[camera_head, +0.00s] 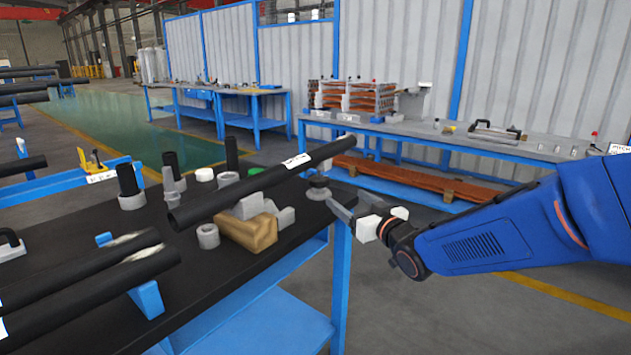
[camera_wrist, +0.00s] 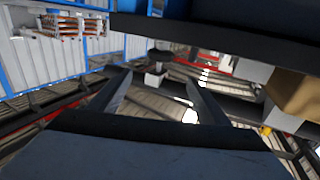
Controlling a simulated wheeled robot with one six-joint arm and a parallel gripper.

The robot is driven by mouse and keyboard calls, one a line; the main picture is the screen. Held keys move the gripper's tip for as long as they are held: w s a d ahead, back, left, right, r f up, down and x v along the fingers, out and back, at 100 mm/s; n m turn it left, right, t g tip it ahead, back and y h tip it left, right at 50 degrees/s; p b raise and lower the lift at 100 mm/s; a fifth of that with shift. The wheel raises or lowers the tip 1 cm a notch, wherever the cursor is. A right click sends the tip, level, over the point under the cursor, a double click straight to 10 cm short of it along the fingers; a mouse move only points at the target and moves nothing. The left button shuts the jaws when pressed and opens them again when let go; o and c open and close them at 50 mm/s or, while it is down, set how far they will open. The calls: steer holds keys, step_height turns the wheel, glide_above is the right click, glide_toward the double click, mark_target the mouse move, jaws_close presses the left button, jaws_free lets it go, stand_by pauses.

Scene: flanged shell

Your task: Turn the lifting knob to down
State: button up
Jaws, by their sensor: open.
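A round grey knob (camera_head: 318,188) sits at the right edge of the dark table top (camera_head: 160,262), below the long black tube with a white label (camera_head: 262,186). I take this as the lifting knob, though its markings are too small to read. In the wrist view it is a dark disc on a paler stem (camera_wrist: 159,56), beyond the fingertips and roughly between them. My gripper (camera_head: 350,205) is at the table's right edge, just right of the knob, with a small gap in the wrist view.
The black tube passes close above the knob. A tan block (camera_head: 250,232) and grey blocks stand left of it. More black tubes (camera_head: 82,285) lie at the front left. A blue-legged workbench (camera_head: 450,140) stands behind. Floor to the right of the table is open.

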mark_target(319, 177)
steer(key=x, duration=1.7)
steer(key=shift+w+a, duration=0.1)
steer(key=shift+a, duration=0.05)
steer(key=c, duration=1.1)
